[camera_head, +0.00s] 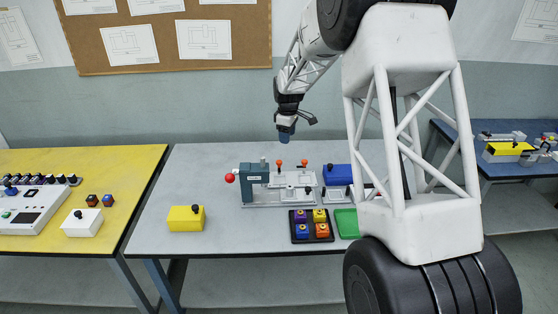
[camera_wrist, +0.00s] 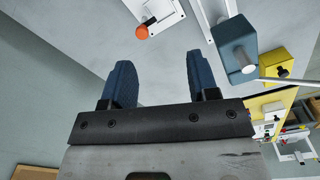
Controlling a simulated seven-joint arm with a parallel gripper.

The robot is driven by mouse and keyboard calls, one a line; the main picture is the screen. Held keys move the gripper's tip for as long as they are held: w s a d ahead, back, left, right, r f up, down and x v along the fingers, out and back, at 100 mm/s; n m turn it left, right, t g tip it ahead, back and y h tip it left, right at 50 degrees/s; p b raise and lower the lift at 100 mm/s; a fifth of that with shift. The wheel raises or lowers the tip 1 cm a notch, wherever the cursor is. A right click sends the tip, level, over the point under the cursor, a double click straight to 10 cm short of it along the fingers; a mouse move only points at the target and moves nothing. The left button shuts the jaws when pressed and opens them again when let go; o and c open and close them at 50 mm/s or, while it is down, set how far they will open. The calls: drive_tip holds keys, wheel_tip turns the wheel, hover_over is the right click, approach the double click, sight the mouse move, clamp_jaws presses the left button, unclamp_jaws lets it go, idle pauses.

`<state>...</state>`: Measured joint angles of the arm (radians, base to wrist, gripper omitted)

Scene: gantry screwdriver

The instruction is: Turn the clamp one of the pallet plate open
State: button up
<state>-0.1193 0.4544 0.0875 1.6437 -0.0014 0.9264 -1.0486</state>
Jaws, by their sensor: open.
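The pallet plate (camera_head: 292,180) is a light plate on the gantry screwdriver's base in the middle of the grey table. Two orange-knobbed clamps, a left one (camera_head: 279,163) and a right one (camera_head: 304,163), stand at it; I cannot tell which is clamp one. The blue-grey gantry screwdriver (camera_head: 254,174) with a red ball handle stands at its left. My gripper (camera_head: 286,137) is above and behind the plate, pointing down. In the wrist view its two blue fingers (camera_wrist: 163,78) are apart and empty; one orange knob (camera_wrist: 141,32) lies beyond them, apart from them.
A yellow box (camera_head: 185,218), a black tray (camera_head: 311,238) of coloured blocks, a green tray (camera_head: 347,223) and a blue box (camera_head: 338,174) share the table. My arm hides its right part. The table's left front is mostly clear.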

drive_tip(key=n, duration=0.2)
hover_over(279, 161)
wheel_tip(279, 161, down, 8)
drive_tip(key=shift+f, duration=0.2)
drive_tip(key=shift+f, duration=0.2)
drive_tip(key=shift+f, duration=3.75)
drive_tip(key=c, duration=0.9)
